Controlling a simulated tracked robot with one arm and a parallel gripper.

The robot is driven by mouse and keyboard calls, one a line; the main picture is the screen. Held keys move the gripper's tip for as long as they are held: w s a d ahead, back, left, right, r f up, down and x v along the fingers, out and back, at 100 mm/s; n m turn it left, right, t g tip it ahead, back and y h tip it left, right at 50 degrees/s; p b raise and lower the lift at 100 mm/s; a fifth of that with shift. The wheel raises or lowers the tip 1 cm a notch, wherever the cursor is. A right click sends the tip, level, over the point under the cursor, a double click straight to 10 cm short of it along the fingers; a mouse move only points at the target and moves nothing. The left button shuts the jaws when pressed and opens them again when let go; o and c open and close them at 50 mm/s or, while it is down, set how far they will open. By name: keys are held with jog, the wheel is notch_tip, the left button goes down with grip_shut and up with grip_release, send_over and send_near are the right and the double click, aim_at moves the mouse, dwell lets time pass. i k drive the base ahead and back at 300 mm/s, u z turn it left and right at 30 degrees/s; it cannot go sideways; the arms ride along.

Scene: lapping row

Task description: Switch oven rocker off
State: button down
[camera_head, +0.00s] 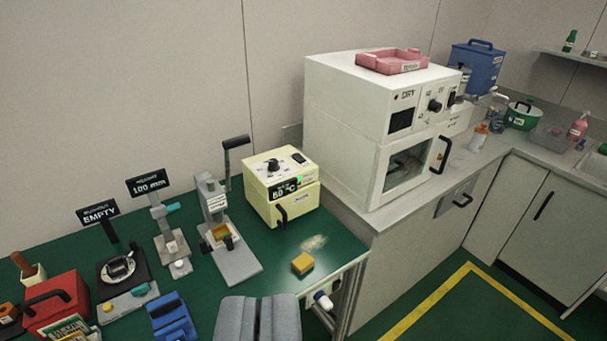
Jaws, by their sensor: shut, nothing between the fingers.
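A small cream-yellow oven-like box (262,206) stands on the green bench, with a dark display reading 60 °C. Its sloped top has a black knob, a small black rocker (298,158) at the right and a lit green lamp. The rocker's tilt is too small to tell. A larger white cabinet (345,120) marked DRY stands to the right, with a dark panel, a knob and a glass door. My gripper (257,300) shows at the bottom centre, its two grey fingers together and empty. It is nearer the camera than the cream box and apart from it.
A lever press (225,255) stands left of the cream box. A yellow block (302,263) lies in front of it. A 100 mm stand (171,245), a dark round device (121,268) and a red box (58,302) stand further left. A pink tray (393,60) tops the white cabinet.

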aim_at(298, 158)
jog(key=k, duration=0.4)
jog(key=z, duration=0.6)
jog(key=i, duration=2.45)
jog(key=u, duration=0.45)
